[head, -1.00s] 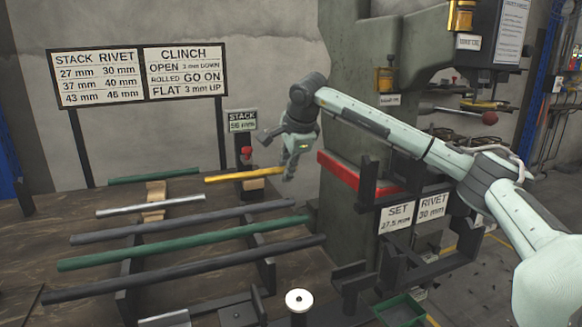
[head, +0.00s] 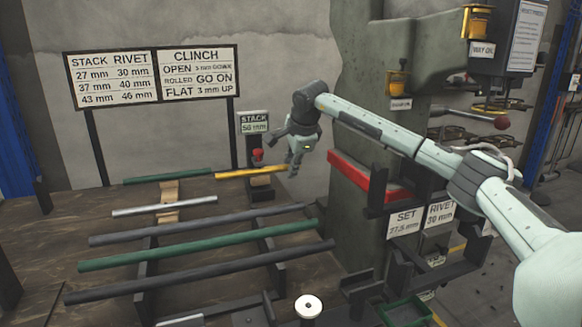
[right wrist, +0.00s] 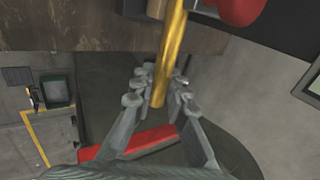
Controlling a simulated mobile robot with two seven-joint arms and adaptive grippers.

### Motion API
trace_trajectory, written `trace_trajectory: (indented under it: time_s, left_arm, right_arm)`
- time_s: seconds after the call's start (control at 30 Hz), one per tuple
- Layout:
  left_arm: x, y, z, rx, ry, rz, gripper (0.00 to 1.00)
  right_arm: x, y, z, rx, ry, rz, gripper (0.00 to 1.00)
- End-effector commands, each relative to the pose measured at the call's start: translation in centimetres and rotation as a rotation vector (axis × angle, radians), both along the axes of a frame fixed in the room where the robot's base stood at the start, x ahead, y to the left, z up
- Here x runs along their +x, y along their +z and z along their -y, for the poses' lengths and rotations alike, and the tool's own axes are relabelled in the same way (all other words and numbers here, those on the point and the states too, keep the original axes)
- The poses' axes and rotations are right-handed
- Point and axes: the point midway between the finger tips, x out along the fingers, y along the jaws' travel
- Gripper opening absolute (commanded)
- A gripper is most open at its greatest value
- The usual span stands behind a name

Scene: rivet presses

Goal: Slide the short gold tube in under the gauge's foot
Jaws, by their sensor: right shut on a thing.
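The short gold tube (head: 236,174) lies roughly level, its right end in my right gripper (head: 293,168). It also runs up the right wrist view (right wrist: 172,45) between the fingers. The gauge (head: 254,124) reads "STACK 56 mm" and has a red foot (head: 257,155) with a pale wooden block (head: 260,181) below. In the head view the tube crosses between foot and block. In the right wrist view the tube passes to the left of the red foot (right wrist: 238,8), seemingly beside it; I cannot tell the height gap. My left gripper is not in view.
A green rod (head: 168,175) and a silver rod (head: 165,206) lie left of the gauge. Longer dark and green rods rest on supports (head: 143,262) in front. The press column with its red bar (head: 368,178) stands close to the right of my gripper.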

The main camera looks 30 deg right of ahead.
Motion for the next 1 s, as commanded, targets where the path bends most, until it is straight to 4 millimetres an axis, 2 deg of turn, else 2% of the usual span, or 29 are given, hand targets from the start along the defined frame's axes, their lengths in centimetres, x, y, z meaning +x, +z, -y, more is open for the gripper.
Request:
trace_trajectory:
  time_s: [0.57,0.6,0.77,1.0]
  left_arm:
    - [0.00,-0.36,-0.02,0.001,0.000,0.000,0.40]
    - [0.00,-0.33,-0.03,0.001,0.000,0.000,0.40]
    - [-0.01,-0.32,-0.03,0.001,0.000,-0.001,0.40]
    - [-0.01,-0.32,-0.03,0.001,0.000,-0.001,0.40]
  right_arm:
    - [-0.01,-0.82,0.01,0.000,-0.001,0.000,0.00]
    - [-0.01,-0.78,0.01,0.000,-0.001,0.000,0.17]
    - [-0.01,-0.79,0.01,0.000,0.000,0.000,0.36]
    - [-0.03,-0.84,0.00,0.000,0.000,-0.001,0.38]
